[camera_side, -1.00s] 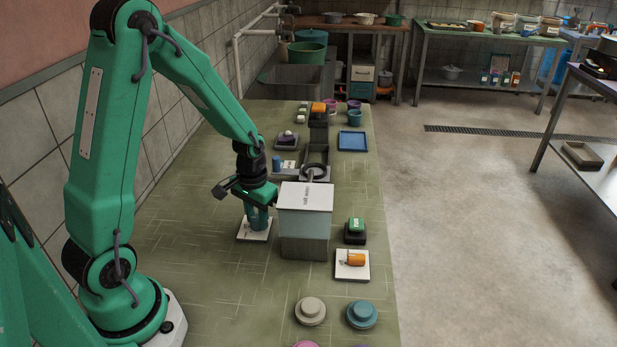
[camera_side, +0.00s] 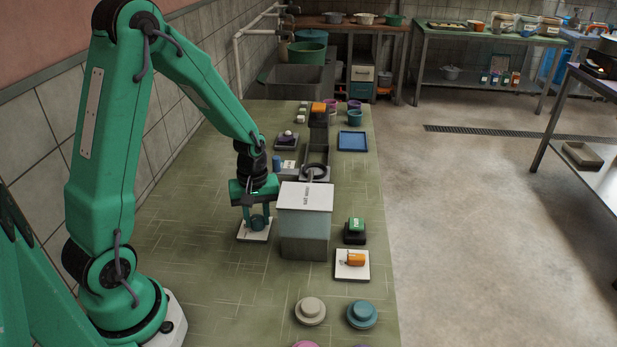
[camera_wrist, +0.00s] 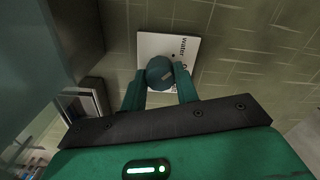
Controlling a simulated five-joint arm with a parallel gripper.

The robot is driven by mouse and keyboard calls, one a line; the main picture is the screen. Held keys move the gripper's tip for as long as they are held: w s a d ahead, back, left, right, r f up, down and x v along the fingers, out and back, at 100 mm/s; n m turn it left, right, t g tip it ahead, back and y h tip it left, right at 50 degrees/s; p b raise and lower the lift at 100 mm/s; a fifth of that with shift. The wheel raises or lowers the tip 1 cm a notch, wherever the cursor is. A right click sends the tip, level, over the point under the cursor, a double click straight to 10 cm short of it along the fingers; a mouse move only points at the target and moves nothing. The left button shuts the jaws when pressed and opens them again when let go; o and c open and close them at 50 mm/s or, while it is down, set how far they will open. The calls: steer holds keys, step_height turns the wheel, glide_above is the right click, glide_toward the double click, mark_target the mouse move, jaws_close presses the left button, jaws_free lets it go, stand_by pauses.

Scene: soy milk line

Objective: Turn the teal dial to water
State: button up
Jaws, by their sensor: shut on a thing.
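The teal dial (camera_wrist: 158,70) sits on a white plate (camera_wrist: 150,42), between the two fingers of my gripper (camera_wrist: 160,80). The gripper is shut on the dial. The word "water" shows on the plate, with a dark dot near it; a second label is partly hidden by a finger. A small pale mark shows on the dial, but I cannot tell which label it points to. In the side view the dial (camera_side: 258,222) and its plate (camera_side: 254,237) lie left of the box, with my gripper (camera_side: 257,215) pointing down over them.
A box with a white lid (camera_side: 305,197) stands close to the right of my gripper. An orange switch (camera_side: 356,259) and a green block (camera_side: 356,225) are further right. Round beige (camera_side: 310,311) and teal (camera_side: 361,314) pieces lie in front. The bench left of the plate is clear.

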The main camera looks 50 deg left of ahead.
mark_target(258, 218)
steer(key=shift+d+n, duration=0.1)
steer(key=shift+n, duration=0.4)
steer(key=o, duration=1)
steer(key=shift+w+r, duration=0.1)
steer(key=shift+r, duration=3.8)
steer(key=shift+r, duration=0.1)
